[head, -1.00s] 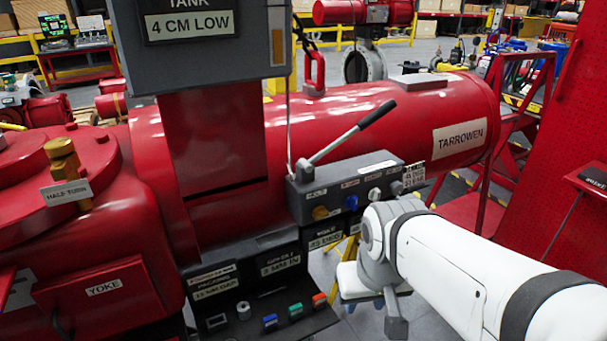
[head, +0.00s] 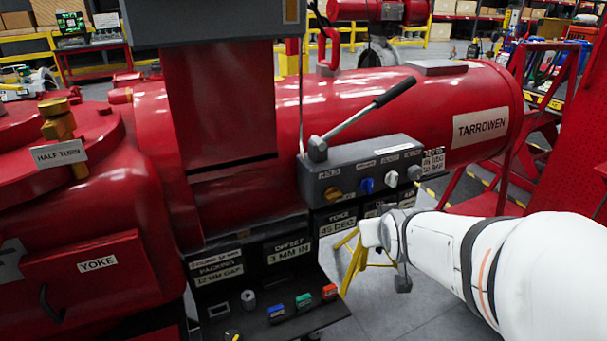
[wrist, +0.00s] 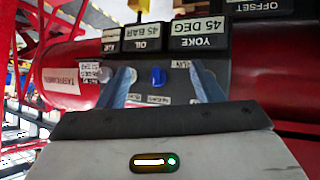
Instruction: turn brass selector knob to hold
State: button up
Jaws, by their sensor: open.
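The brass selector knob (head: 333,193) is the leftmost of several knobs on the grey control block (head: 350,165) in the head view. A blue knob (head: 367,185) and a white knob (head: 391,178) sit to its right. My gripper (wrist: 160,70) is open and empty in the wrist view, its two blue fingers pointing at the block. The blue knob (wrist: 157,77) shows between the fingers, apparently apart from them. The brass knob is not seen in the wrist view, perhaps behind the right finger. In the head view my fingers are not clearly visible. The knob labels are too small to read.
A lever with a black grip (head: 392,92) rises from the top of the block. Label plates, such as YOKE 45 DEG (head: 340,222), hang below it. Open floor lies below the block at right.

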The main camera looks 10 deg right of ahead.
aim_at(336, 198)
jog(key=w+a+f+n+t+y+b, duration=0.1)
jog(key=w+a+t+y+b, duration=0.1)
jog(key=w+b, duration=0.1)
jog(key=w+a+n+t+y+b, duration=0.2)
jog(key=w+y+b, duration=0.1)
jog(key=w, duration=0.3)
jog(key=w+a+f+n+t+y+b, duration=0.1)
jog(key=w+a+t+y+b, duration=0.1)
jog(key=w+t+b, duration=0.1)
jog(key=shift+w+a+f, duration=0.3)
jog(key=shift+w, duration=0.35)
jog(key=shift+c, duration=0.4)
